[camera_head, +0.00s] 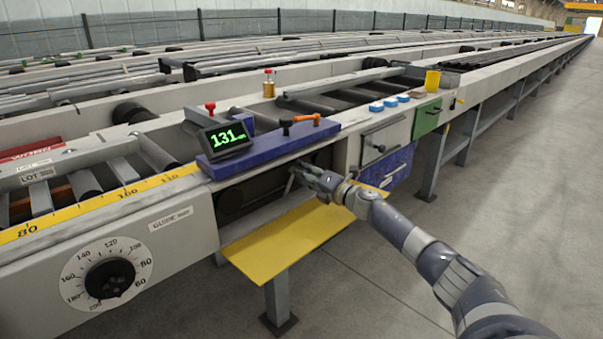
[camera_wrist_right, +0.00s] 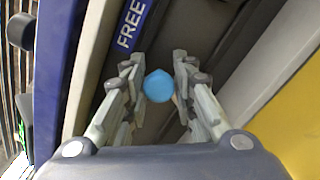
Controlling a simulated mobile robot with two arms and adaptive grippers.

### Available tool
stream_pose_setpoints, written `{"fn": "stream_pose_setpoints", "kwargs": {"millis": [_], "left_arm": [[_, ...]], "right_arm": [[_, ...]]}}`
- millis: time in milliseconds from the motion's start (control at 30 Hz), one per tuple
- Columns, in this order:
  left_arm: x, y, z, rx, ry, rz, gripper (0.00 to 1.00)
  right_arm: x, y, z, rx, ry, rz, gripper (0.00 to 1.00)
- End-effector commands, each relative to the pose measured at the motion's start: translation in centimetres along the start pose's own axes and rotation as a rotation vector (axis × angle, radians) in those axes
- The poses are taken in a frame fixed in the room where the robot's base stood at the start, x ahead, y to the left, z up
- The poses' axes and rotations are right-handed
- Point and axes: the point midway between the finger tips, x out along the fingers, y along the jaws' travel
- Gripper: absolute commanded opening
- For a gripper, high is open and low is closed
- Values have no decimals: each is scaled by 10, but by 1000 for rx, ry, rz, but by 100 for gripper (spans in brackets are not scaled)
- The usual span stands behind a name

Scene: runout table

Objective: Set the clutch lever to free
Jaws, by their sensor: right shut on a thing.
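My right gripper (camera_head: 297,172) reaches into the dark recess under the blue console on the front of the runout table. In the right wrist view, its two fingers (camera_wrist_right: 160,88) are closed in on either side of a round light-blue knob (camera_wrist_right: 159,85), which I take to be the clutch lever's knob. The lever's shaft is mostly hidden behind the knob and fingers. A blue label reading FREE (camera_wrist_right: 131,24) is on the panel just beyond and left of the knob. The knob is hidden by the gripper in the head view. My left gripper is not in view.
The blue console (camera_head: 265,150) above carries a display (camera_head: 229,138) reading 131 and an orange handle (camera_head: 305,118). A yellow plate (camera_head: 290,235) lies below my gripper. Floor at right is clear.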

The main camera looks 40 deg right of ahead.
Motion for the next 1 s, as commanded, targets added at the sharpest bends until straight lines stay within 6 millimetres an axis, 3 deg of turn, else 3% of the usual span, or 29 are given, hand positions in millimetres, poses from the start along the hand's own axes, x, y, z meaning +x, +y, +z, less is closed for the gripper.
{"fn": "stream_pose_setpoints", "kwargs": {"millis": [33,467,500,567,1000], "left_arm": [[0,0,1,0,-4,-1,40],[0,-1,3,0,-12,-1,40],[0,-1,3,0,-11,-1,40],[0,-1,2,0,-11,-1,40],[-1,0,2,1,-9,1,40]], "right_arm": [[2,2,-7,21,15,10,0],[2,1,-6,33,13,10,0],[2,1,-6,32,13,10,27],[2,1,-6,32,12,10,41],[-2,-1,-1,22,4,4,44]]}}
